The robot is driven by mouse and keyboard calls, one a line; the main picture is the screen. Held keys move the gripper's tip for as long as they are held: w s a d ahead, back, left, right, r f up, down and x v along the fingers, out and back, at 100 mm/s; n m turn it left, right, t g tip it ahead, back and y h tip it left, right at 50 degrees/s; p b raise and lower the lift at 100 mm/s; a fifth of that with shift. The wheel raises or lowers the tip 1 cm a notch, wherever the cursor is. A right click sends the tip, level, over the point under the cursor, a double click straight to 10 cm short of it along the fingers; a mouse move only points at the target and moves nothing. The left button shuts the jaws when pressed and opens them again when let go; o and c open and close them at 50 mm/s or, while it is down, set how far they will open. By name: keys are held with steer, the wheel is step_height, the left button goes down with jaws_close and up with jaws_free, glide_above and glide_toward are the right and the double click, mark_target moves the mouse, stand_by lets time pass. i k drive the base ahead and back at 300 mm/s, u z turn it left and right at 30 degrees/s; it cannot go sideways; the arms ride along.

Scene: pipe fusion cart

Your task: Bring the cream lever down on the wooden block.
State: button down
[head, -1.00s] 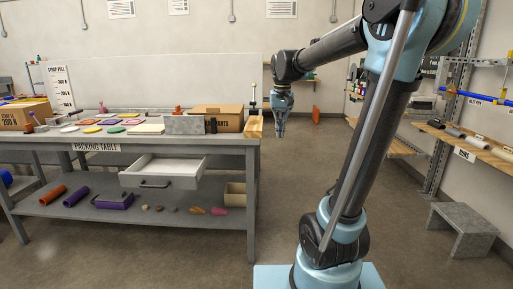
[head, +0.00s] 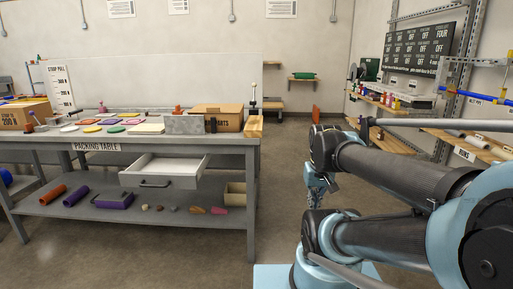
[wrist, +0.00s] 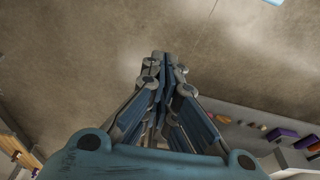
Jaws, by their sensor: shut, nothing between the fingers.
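A small upright lever (head: 253,93) with a pale top stands at the right end of the packing table. It is too small to make out its full shape. A light wooden block (head: 254,128) lies at the table's right edge, just in front of the lever's foot. The lever is upright and apart from the block's top. My gripper (head: 313,204) hangs to the right of the table, lower than the tabletop, pointing down. It is shut and empty; in the wrist view its fingertips (wrist: 161,58) meet above bare floor. Neither lever nor block can be made out in the wrist view.
The packing table (head: 205,144) holds a cardboard box (head: 226,118), a grey plate (head: 184,125) and several coloured discs. Its drawer (head: 165,171) stands open. Bare floor lies between the table and my arm. Shelves (head: 470,140) stand along the right wall.

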mark_target(253, 103)
steer(key=z, duration=0.35)
steer(key=i, duration=1.2)
steer(key=u, duration=0.35)
